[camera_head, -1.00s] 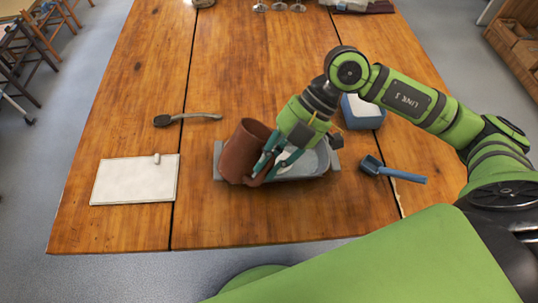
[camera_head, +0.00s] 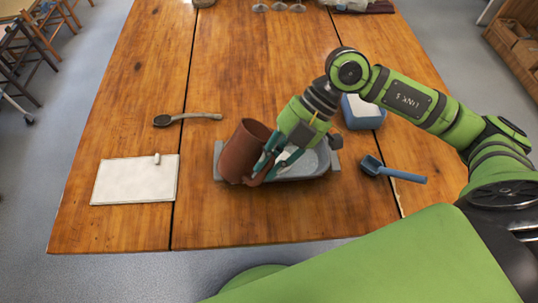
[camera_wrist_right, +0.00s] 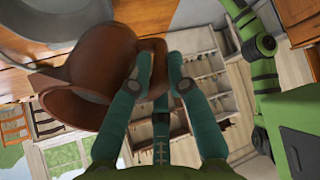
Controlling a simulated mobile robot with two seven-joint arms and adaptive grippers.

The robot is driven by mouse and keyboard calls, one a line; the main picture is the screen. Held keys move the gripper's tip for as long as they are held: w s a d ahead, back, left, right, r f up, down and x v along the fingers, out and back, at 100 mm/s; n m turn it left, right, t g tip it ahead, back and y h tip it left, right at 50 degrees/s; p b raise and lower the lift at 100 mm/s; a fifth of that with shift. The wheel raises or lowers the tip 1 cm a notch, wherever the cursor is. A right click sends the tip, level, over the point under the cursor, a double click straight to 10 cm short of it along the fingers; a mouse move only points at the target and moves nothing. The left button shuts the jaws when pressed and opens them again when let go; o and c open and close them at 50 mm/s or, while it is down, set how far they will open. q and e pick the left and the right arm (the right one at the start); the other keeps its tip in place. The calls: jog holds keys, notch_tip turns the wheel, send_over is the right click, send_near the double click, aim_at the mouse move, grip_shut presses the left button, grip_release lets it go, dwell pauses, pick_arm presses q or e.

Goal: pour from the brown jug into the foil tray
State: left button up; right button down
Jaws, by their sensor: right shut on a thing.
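The brown jug (camera_head: 243,149) is at the left end of the foil tray (camera_head: 307,165) in the head view, tilted a little. My right gripper (camera_head: 265,170) is shut on the jug, at its handle side. In the right wrist view, the jug (camera_wrist_right: 95,70) lies across the upper left, with its handle between the fingers of the gripper (camera_wrist_right: 158,85). The grey tray also shows in part behind the jug (camera_wrist_right: 70,15). The jug and gripper hide the tray's left part in the head view. No stream from the jug is visible. My left gripper is out of view.
A blue container with pale contents (camera_head: 364,114) stands behind the tray to the right. A blue scoop (camera_head: 395,172) lies to the right. A white board (camera_head: 135,181) and a dark-headed brush (camera_head: 187,118) lie to the left. The front of the table is clear.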

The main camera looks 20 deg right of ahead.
jog(key=shift+f+y+b, duration=0.15)
jog(key=shift+y+b, duration=0.25)
jog(key=shift+d, duration=0.1)
jog(key=shift+w, duration=0.1)
dwell(1.4)
jog(key=shift+d+y+b, duration=0.1)
jog(key=shift+y+b, duration=0.5)
jog(key=shift+y, duration=0.1)
jog(key=shift+f, duration=0.1)
dwell(0.4)
